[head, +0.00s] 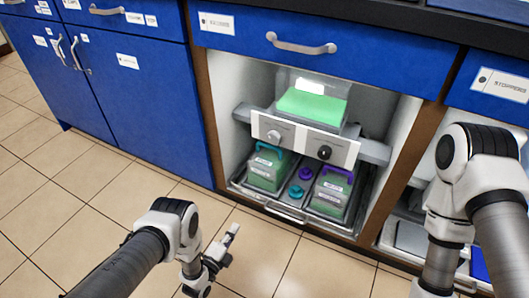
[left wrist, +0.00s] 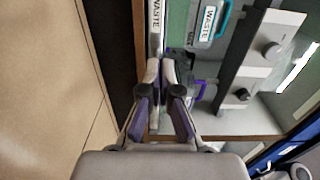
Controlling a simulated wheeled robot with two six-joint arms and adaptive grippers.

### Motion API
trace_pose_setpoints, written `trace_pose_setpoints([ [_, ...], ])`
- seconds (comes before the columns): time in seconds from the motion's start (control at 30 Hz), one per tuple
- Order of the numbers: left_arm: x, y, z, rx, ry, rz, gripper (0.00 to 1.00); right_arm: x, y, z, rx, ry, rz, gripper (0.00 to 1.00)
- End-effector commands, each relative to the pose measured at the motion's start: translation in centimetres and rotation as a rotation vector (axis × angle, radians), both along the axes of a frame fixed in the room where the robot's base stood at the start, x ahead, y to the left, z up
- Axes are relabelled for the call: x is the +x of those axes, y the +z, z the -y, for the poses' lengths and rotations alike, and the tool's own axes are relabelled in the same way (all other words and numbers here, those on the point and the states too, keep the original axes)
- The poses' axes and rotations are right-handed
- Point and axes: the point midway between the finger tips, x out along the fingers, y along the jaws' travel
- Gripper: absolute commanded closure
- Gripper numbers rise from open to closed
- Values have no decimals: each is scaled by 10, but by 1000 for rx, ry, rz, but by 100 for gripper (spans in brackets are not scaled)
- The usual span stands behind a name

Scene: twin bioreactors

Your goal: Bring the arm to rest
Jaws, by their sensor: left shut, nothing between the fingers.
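My left gripper (head: 232,240) hangs over the tiled floor, in front of the open cabinet bay and a little left of its tray. Nothing is between its fingers. In the left wrist view the two fingers (left wrist: 160,72) are close together and empty, seen against the bay's front edge. My right arm (head: 470,190) stands at the right of the head view; its gripper is out of the picture.
The bay holds a bioreactor unit (head: 306,138) with two knobs and a green vessel. Below, a tray (head: 285,212) carries two green waste boxes (head: 266,172) (head: 329,195) with teal and purple handles. Blue cabinets (head: 150,100) stand left. The tiled floor (head: 90,195) is clear.

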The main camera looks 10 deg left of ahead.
Motion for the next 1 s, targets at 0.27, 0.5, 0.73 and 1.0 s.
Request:
trace_pose_setpoints([
  [0.27, 20, 25, 0, 1, 1, 39, 100, 0, 5, 0, 0, 0, 0, 60],
  [0.5, 69, 129, -13, 11, 33, 76, 100, 0, 28, 0, 0, 0, 0, 60],
  [0.73, 10, 147, -42, -240, 214, -492, 100, 0, 48, 0, 0, 0, 0, 60],
  [1.0, -187, 123, -65, -717, 806, -1236, 100, 0, 53, 0, 0, 0, 0, 60],
])
